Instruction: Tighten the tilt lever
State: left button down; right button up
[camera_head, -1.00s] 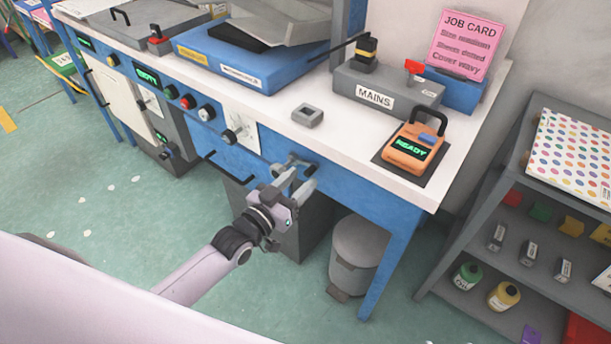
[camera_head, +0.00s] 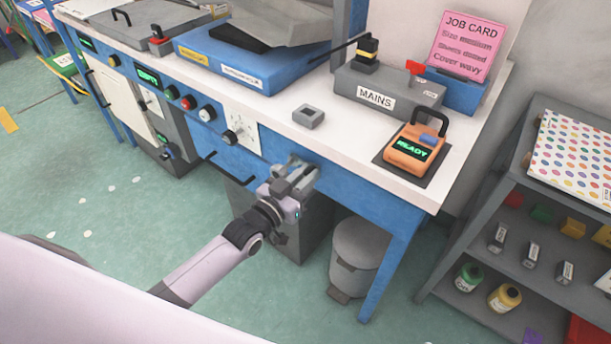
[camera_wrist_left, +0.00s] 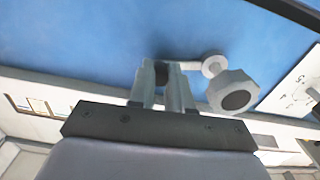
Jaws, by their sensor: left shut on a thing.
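The tilt lever shows in the left wrist view as a light grey arm (camera_wrist_left: 190,64) with a round hub (camera_wrist_left: 213,66), in front of the blue bench front. My left gripper (camera_wrist_left: 162,82) is shut on the lever's dark end, which shows between the two fingers. In the head view my left gripper (camera_head: 296,180) is at the bench front, below the worktop edge, and hides most of the lever. My right gripper is in neither view.
A large grey knob (camera_wrist_left: 233,92) stands close beside the fingers in the left wrist view. Above, the white worktop (camera_head: 340,150) holds an orange READY unit (camera_head: 412,150) and a MAINS box (camera_head: 385,92). A grey bin (camera_head: 358,255) stands under the bench.

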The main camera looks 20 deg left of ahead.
pick_arm(q)
jog(key=shift+f, duration=0.1)
jog(key=w+a+f+m+b, duration=0.1)
jog(key=a+f+m+b, duration=0.2)
jog(key=m, duration=0.7)
jog(key=w+a+f+m+b, duration=0.1)
jog(key=f+m+b, duration=0.4)
jog(key=m, duration=0.5)
jog(key=shift+a+b, duration=0.4)
jog(key=shift+a, duration=0.5)
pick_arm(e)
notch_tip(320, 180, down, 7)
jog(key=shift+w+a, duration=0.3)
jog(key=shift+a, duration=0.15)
pick_arm(q)
jog(key=c, duration=1.1)
grip_release()
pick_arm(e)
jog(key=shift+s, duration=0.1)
pick_arm(q)
jog(key=shift+o, duration=0.2)
